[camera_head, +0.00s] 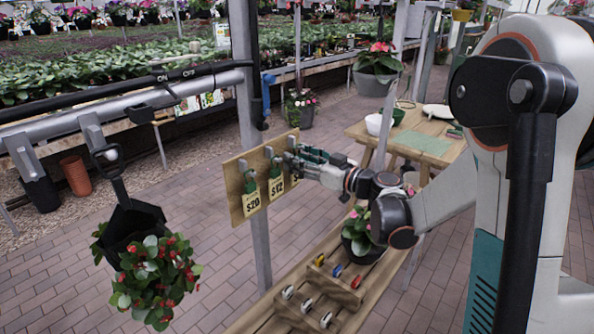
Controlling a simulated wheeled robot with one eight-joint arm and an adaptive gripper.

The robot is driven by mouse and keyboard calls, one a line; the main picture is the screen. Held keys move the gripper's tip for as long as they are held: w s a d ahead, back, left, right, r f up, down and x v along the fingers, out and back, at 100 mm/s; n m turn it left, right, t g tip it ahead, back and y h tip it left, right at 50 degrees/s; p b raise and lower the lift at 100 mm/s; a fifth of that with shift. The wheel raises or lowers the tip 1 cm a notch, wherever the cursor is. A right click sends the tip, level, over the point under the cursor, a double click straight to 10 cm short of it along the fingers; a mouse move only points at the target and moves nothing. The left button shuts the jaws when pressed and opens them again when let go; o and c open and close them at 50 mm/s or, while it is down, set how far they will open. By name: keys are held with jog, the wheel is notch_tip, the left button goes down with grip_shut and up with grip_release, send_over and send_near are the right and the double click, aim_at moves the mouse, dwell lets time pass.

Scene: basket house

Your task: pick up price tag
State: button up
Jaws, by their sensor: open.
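Price tags hang on a wooden board (236,192) fixed to a metal post. A yellow tag reading $20 (251,196) hangs at the left, and a yellow tag reading $12 (276,184) hangs to its right, each with a green top on a grey hook. A third tag (294,180) at the right end is mostly hidden by my gripper. My gripper (292,158) is open at the right side of the board, close to the right tag. The picture is too small to tell whether it touches that tag.
A low wooden bench (262,318) below holds a rack with several small coloured items (337,270) and a potted pink flower (360,228). A black hanging pot with a red-flowered plant (150,275) is at front left. A wooden table (445,128) stands behind my arm.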

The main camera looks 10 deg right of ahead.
jog(key=c, duration=0.5)
jog(key=shift+o, duration=0.2)
jog(key=shift+r+p, duration=0.35)
jog(key=shift+r, duration=0.2)
jog(key=p+v, duration=0.3)
jog(key=v, duration=1.5)
jog(key=shift+r+p, duration=0.25)
jog(key=shift+p, duration=0.15)
